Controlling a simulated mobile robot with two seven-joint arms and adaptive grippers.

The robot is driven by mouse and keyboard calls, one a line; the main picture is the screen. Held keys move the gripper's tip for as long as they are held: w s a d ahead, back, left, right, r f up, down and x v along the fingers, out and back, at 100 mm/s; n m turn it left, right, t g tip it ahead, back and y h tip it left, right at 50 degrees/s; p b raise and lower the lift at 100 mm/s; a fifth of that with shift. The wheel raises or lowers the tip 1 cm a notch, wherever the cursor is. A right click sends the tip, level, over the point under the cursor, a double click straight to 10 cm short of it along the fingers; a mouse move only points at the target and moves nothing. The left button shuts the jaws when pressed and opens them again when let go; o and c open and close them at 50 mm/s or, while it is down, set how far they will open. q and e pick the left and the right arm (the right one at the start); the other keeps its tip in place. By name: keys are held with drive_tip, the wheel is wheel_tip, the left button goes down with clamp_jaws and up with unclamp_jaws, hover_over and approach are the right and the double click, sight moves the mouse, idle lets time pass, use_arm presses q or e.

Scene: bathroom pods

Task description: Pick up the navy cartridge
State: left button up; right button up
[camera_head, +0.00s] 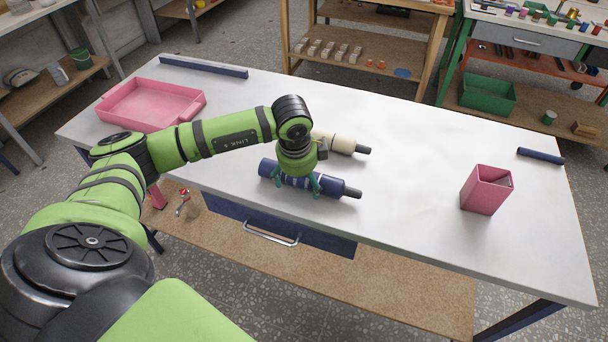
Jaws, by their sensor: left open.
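The navy cartridge (332,187) lies on its side on the white table, near the front edge, with its dark tip pointing right. My left gripper (302,190) is over it from above, with green fingers on the near side around its body. The fingers are open; whether they touch the cartridge I cannot tell. Part of the cartridge is hidden behind the fingers. A cream cartridge (340,144) lies just behind, partly hidden by my left wrist, its dark tip also pointing right. My right gripper is not in view.
A pink tray (150,123) sits at the table's left. A pink square cup (486,190) stands at the right. Dark blue bars lie at the back left (203,67) and right edge (540,156). The white tabletop (410,190) is clear between the cartridges and the cup.

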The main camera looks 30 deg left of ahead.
use_arm(q)
drive_tip(key=c, duration=1.6)
